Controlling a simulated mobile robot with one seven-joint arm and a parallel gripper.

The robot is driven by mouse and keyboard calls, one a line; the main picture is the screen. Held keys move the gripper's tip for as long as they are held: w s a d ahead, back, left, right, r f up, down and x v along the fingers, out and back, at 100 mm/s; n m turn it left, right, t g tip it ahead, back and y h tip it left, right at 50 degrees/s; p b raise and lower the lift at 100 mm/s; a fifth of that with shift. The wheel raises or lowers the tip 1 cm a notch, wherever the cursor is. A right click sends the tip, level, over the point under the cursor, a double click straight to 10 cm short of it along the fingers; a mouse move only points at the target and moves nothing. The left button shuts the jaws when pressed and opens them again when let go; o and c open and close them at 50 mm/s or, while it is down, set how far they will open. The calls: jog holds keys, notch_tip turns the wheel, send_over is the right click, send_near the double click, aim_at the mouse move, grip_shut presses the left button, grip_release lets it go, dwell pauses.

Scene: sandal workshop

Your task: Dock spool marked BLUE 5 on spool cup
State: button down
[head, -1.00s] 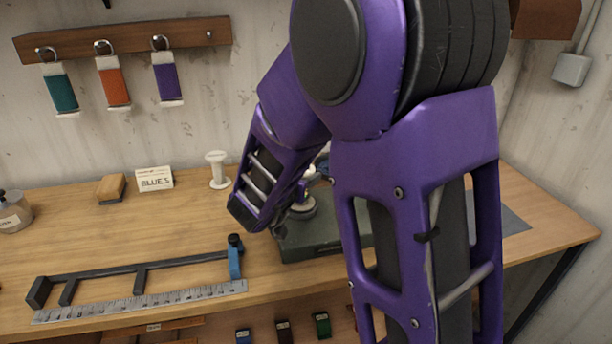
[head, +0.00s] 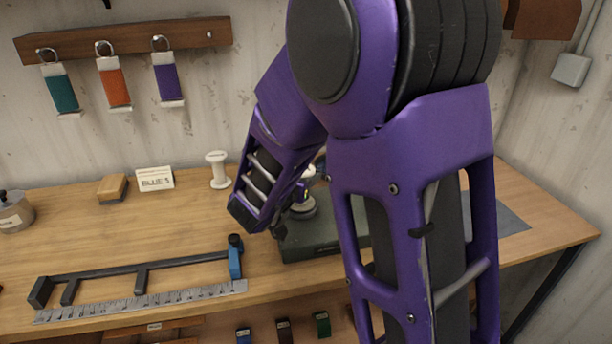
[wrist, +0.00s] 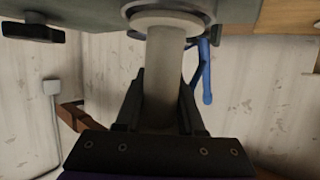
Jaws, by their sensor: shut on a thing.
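In the wrist view my gripper (wrist: 163,100) is shut on a pale, cylindrical spool (wrist: 166,55), with one dark finger on each side. The spool's flanged end meets or nearly meets a round grey piece on a dark green body at the top of the picture; I cannot tell whether it is seated. In the head view my arm hides most of the gripper and the held spool. A round grey cup-like piece (head: 302,209) sits on the green base (head: 318,240), partly behind my arm. No marking is readable on the spool. A white card (head: 155,179) on the bench seems to read BLUE 5.
A black frame with a blue clamp (head: 235,262) and a metal ruler (head: 150,302) lie in front. Teal, orange and purple tags hang on a wall rack (head: 125,40). The left bench middle is clear.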

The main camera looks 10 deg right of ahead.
jog(key=shift+f, duration=0.65)
dwell(0.8)
jog(key=c, duration=0.8)
grip_release()
jog(key=shift+s+r, duration=0.1)
jog(key=shift+r, duration=0.05)
jog(key=shift+p+v, duration=0.45)
jog(key=shift+v, duration=0.6)
jog(key=p+v, duration=0.4)
jog(key=v, duration=0.4)
jog(key=shift+s+a, duration=0.25)
jog(key=shift+a, duration=0.05)
jog(key=shift+r, duration=0.1)
